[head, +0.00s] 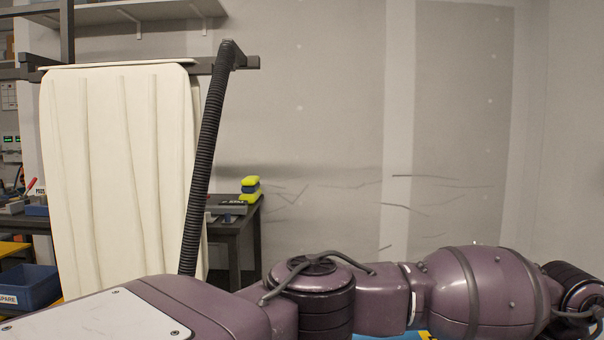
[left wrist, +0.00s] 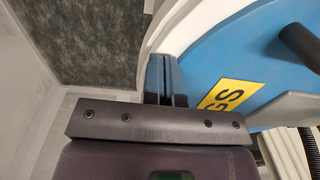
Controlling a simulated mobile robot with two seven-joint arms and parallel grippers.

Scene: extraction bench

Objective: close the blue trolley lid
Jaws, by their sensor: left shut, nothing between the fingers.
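In the left wrist view, a large round blue lid (left wrist: 235,50) with a white rim (left wrist: 178,18) fills the upper right. It carries a yellow label (left wrist: 228,94) with dark letters and a black handle (left wrist: 299,44). My left gripper (left wrist: 164,62) is shut and empty, its fingertips at the lid's rim; I cannot tell whether they touch it. In the head view a thin blue strip (head: 388,337) shows under my arm at the bottom edge, probably part of the lid; the rest is hidden. My right gripper is not in view.
In the head view, a cream ribbed panel (head: 120,170) and a black corrugated hose (head: 205,160) stand at left. Behind is a dark bench (head: 232,228) with yellow and blue sponges (head: 250,189). A blue bin (head: 30,287) sits far left. The wall at right is bare.

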